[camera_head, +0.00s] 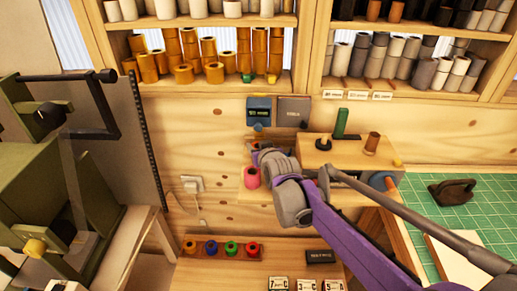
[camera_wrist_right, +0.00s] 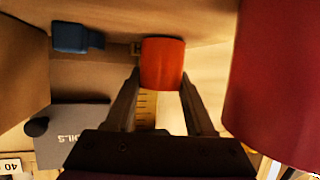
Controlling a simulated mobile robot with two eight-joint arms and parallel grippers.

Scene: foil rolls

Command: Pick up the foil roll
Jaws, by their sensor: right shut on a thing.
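An orange-red foil roll (camera_wrist_right: 162,62) sits between the fingertips of my right gripper (camera_wrist_right: 160,80) in the wrist view. The two dark fingers are shut on its sides. In the head view my right gripper (camera_head: 264,155) is at the small wooden shelf on the back wall, and the arm hides the held roll. A pink-red roll (camera_head: 251,178) stands at the shelf's left end, close beside the gripper. A large dark red surface (camera_wrist_right: 282,80) fills the wrist view's right side. My left gripper is not in view.
A wooden block with a green piece (camera_head: 341,123) and a brown roll (camera_head: 372,142) lies right of the gripper. A rack of several coloured rolls (camera_head: 221,249) is below. A green cutting mat (camera_head: 480,215) is at right, and a green machine (camera_head: 50,180) at left.

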